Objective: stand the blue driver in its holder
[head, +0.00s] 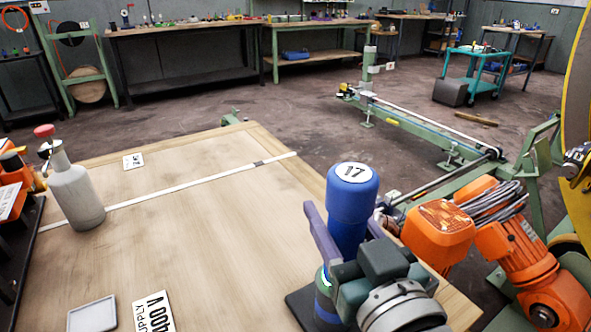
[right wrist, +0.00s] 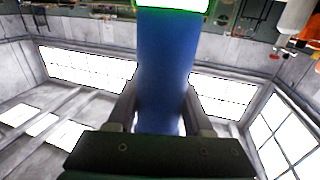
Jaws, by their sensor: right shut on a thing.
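The blue driver (head: 352,212), with a round white "17" label on its top, stands about upright at the table's right side. My right gripper (head: 348,240) is shut on it, with a purple finger showing beside it. In the right wrist view the blue driver (right wrist: 163,70) runs between the two fingers of my right gripper (right wrist: 160,105), with a bright green-edged band at its end. My left gripper is out of view.
A grey bottle (head: 75,195) with a red top stands at the wooden table's left. Orange machinery (head: 440,235) stands right of the driver. The table's middle is clear, crossed by a white strip (head: 200,188).

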